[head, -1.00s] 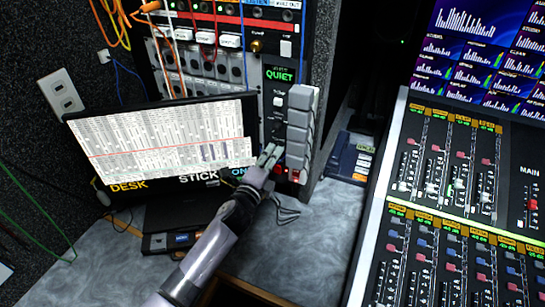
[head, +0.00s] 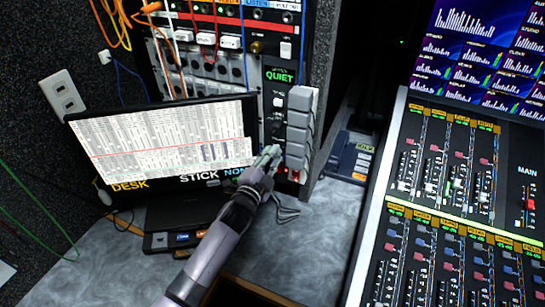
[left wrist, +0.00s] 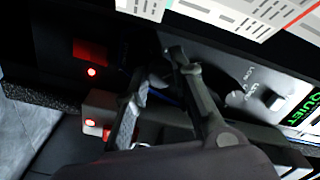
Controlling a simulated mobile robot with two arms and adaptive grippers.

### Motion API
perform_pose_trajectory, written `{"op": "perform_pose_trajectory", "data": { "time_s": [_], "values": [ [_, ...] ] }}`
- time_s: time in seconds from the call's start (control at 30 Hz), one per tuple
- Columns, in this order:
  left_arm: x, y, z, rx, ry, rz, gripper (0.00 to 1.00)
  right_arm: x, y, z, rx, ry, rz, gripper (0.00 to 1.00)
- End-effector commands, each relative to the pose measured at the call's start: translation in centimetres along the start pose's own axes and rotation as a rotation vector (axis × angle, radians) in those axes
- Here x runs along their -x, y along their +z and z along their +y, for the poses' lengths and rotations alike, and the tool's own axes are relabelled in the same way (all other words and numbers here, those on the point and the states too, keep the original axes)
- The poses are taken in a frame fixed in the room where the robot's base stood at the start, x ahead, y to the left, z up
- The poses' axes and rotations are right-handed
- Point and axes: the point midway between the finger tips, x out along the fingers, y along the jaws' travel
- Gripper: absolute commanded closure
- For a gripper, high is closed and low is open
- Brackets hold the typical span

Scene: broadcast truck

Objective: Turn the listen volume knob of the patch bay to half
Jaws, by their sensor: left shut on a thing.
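The patch bay (head: 205,68) stands at the back with cables plugged in. A small gold knob (head: 256,47) sits near its LISTEN label. My left gripper (head: 268,154) is well below that knob, at the lower part of the narrow panel under the green QUIET sign (head: 280,76). Its fingers are shut on a small dark thing that they mostly hide; I cannot tell whether it is a knob. My right gripper is not in view.
A screen (head: 160,138) stands close left of my left gripper. A grey ribbed block (head: 299,125) is close on its right. A mixing desk (head: 450,190) fills the right side. The grey desktop (head: 310,240) in front is mostly clear.

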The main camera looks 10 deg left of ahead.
Motion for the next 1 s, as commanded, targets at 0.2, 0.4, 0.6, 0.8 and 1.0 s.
{"op": "perform_pose_trajectory", "data": {
  "time_s": [0.2,0.4,0.6,0.8,1.0],
  "values": [
    [0.04,0.1,0.12,0.009,0.002,-0.002,1.0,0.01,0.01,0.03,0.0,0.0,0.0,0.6],
    [0.04,0.11,0.13,0.008,0.002,-0.002,1.0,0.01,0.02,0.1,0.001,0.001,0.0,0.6],
    [0.03,0.09,0.11,0.007,0.002,-0.002,0.66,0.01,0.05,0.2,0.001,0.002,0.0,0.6],
    [0.02,0.04,0.05,0.007,0.001,-0.001,0.57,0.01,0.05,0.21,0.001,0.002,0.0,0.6],
    [0.02,0.02,0.03,0.007,0.001,0.0,0.57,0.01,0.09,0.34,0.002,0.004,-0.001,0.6]
  ]
}}
